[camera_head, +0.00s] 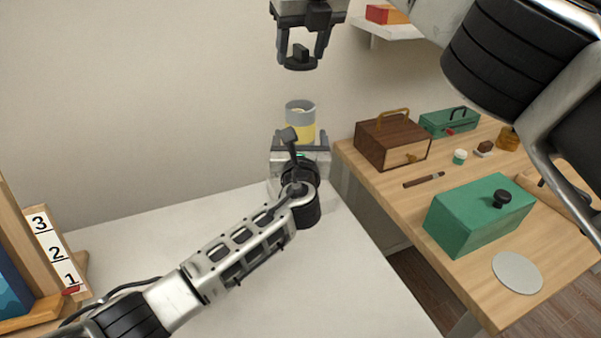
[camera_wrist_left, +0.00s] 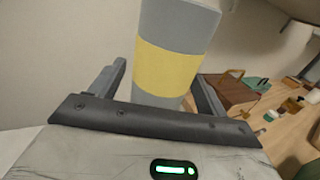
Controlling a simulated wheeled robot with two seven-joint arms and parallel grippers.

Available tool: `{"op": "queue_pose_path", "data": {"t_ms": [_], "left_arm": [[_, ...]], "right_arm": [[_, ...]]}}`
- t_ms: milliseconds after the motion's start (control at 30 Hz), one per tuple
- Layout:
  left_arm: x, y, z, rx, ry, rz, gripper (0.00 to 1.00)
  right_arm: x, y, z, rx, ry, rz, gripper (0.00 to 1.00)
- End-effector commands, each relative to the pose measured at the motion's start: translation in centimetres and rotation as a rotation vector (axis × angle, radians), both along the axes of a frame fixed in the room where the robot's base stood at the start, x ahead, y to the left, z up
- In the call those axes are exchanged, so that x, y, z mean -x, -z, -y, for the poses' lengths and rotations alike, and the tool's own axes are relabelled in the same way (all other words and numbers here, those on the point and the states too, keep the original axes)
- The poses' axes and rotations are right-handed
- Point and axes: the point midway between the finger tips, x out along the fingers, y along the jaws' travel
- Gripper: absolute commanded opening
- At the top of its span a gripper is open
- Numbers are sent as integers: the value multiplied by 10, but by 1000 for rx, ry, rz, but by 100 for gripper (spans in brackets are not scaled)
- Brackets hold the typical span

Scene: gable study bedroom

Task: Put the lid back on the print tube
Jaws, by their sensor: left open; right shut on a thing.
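The print tube (camera_head: 300,133) is a grey cylinder with a yellow band, upright beyond my left gripper in the head view. Its top looks open, with a pale inside. It fills the middle of the left wrist view (camera_wrist_left: 168,70). My left gripper (camera_head: 300,147) is open, its fingers on either side of the tube, with gaps showing in the wrist view. The tube's foot is hidden behind the gripper. My right gripper (camera_head: 300,60) hangs above the tube, shut on a dark grey lid (camera_head: 300,64) with a raised grip. The lid is clear of the tube.
A wooden desk (camera_head: 378,190) at right bears a brown box (camera_head: 385,150), green boxes (camera_head: 460,228) and small items. A number board (camera_head: 55,250) stands at left. The white table (camera_head: 130,240) is mostly clear. A wall shelf (camera_head: 385,30) is near my right arm.

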Motion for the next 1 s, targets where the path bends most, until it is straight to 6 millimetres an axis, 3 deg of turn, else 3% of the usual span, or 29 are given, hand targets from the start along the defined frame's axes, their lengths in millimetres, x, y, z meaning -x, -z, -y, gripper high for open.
{"op": "queue_pose_path", "data": {"t_ms": [200, 567, 833, 1000], "left_arm": [[-19, 0, 0, 0, -1, 1, 76], [-22, 0, 0, 1, 1, 1, 76], [-22, 0, 0, 0, 0, 0, 9], [-21, 0, 0, 0, 0, 0, 9]], "right_arm": [[0, 0, 0, 0, 0, 0, 33], [0, 0, 0, 0, 0, 0, 33], [0, 0, 0, 0, 0, 0, 33], [-1, 13, 1, 0, -2, 1, 33]]}}
